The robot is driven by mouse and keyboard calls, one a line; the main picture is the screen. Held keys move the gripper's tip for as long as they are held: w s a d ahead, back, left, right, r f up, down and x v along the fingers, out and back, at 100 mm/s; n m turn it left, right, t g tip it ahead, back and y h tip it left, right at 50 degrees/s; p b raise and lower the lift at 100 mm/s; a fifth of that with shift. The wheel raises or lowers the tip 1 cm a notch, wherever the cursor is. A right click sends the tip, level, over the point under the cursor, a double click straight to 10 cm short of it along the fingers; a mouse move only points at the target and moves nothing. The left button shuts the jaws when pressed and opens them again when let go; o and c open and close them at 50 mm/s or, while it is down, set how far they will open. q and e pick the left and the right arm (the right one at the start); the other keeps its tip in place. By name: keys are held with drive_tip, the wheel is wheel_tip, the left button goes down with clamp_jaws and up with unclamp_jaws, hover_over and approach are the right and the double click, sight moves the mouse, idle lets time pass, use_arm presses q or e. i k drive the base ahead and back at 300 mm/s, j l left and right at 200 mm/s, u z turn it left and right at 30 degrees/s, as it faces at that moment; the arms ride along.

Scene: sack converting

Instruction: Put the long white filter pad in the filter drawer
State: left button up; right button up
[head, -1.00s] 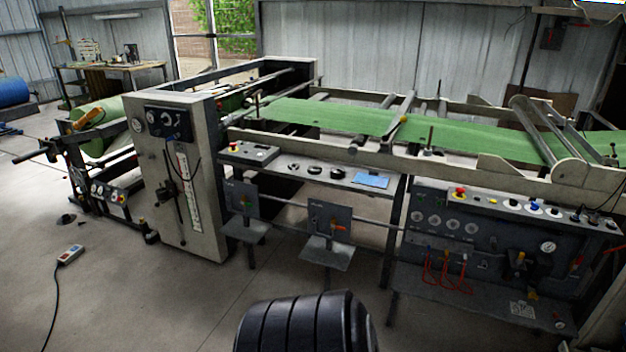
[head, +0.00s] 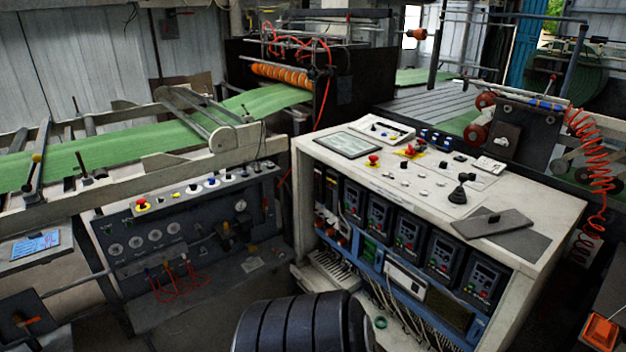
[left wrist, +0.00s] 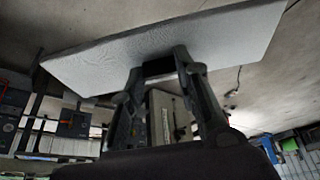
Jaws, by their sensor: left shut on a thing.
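The long white filter pad (left wrist: 150,50) shows in the left wrist view as a pale, flat, textured slab that stretches across the upper part of the picture, slightly tilted. My left gripper (left wrist: 161,68) is shut on the pad's near edge around its middle and holds it up over the floor. Neither the pad nor my left gripper shows in the head view. My right gripper is in neither view. I cannot make out a filter drawer in these frames.
In the head view a white control console (head: 583,200) with switches and drive units stands at the right. The machine with green web (head: 110,136) runs along the left. A dark panel with gauges (head: 190,230) is below it. An orange-topped box (head: 602,330) is at lower right.

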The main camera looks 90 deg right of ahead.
sight(318, 283)
drive_tip(key=z, duration=2.05)
drive_tip(key=i+l+z, duration=0.4)
drive_tip(key=i, duration=0.35)
drive_tip(key=i+z, duration=0.35)
drive_tip(key=i, duration=0.35)
